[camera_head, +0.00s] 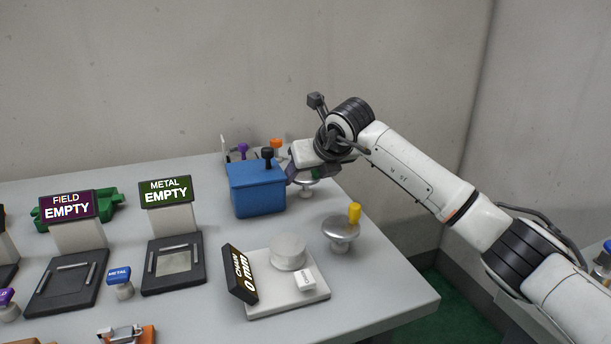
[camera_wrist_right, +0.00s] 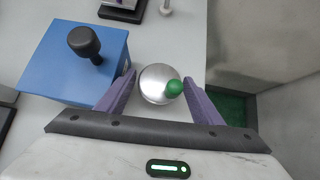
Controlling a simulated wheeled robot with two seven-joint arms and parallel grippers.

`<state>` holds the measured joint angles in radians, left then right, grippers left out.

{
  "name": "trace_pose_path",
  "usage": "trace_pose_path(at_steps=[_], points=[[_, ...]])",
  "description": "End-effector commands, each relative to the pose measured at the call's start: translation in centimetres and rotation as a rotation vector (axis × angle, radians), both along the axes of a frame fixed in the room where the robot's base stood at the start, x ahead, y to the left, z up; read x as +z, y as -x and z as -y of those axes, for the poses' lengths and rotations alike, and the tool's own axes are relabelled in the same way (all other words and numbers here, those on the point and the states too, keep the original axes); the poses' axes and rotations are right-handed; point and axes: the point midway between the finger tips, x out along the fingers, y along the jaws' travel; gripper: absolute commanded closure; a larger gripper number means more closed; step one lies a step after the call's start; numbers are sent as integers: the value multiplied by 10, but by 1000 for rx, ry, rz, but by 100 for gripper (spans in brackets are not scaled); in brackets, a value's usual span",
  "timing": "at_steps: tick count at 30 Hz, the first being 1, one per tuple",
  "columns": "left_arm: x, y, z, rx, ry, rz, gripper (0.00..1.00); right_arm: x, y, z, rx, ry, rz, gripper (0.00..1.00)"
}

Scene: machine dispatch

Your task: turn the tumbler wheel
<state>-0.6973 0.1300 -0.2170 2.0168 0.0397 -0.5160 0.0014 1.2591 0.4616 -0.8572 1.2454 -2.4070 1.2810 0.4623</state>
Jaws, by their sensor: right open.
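A round silver wheel with a green knob (camera_wrist_right: 158,82) lies between the two purple fingers of my right gripper in the right wrist view. That gripper (camera_wrist_right: 164,95) is open, with one finger on each side of the wheel; I cannot tell whether they touch it. In the head view the wheel (camera_head: 308,187) is partly hidden under my right gripper (camera_head: 298,177). A blue box (camera_head: 258,197) with a black knobbed lever stands close beside the wheel; it also shows in the right wrist view (camera_wrist_right: 60,62). A second silver wheel with a yellow knob (camera_head: 341,229) stands nearer the front. My left gripper is not in view.
A white plate with a round block and a "CHAIN 0 mm" display (camera_head: 238,274) sits near the front edge. "METAL EMPTY" (camera_head: 166,193) and "FIELD EMPTY" (camera_head: 67,205) stations stand left. Purple and orange knobs (camera_head: 276,146) rise behind the blue box. The table's right edge is close.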

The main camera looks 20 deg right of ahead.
Motion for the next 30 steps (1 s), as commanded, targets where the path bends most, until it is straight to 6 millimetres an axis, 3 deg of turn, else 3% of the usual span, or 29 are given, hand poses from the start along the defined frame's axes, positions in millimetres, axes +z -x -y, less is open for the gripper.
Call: trace_pose_path(at_steps=[14,19,30], points=[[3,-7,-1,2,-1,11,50,-12,-11,-1,0,1,0,40],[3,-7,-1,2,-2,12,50,-11,-11,-1,1,1,0,68],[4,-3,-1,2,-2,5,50,-10,-11,0,58,-1,0,70]])
